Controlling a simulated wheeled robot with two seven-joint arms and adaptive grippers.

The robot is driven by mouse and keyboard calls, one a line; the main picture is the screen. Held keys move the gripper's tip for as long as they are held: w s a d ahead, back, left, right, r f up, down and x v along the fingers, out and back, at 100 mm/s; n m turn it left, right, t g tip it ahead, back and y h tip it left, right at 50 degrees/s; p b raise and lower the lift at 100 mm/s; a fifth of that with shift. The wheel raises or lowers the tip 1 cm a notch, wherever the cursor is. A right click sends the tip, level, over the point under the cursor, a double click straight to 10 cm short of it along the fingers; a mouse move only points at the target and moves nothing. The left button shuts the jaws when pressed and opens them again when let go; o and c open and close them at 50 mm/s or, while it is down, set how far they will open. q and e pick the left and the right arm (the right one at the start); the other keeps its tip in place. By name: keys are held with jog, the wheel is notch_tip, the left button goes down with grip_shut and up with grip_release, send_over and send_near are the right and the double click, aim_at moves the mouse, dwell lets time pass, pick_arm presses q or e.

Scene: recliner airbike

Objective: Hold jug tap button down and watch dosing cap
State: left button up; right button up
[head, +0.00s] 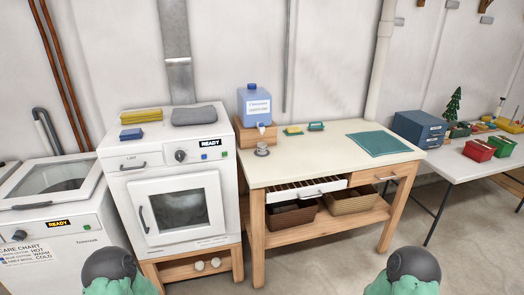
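A blue jug (254,106) with a white label stands on a wooden block (249,136) at the back left corner of the worktable. Its small whitish tap (261,128) points forward over the block's front; the button is too small to make out. A small grey cup-like thing, probably the dosing cap (262,149), sits on the tabletop just in front of the block, below the tap. Its inside is too small to read. Only rounded dark and green parts of my two arms show at the bottom edge. Neither gripper is in view.
The worktable (315,157) holds two small sponge-like items (316,126) and a teal cloth (378,144). A white dryer (175,175) stands close on the left. The front middle of the tabletop is clear.

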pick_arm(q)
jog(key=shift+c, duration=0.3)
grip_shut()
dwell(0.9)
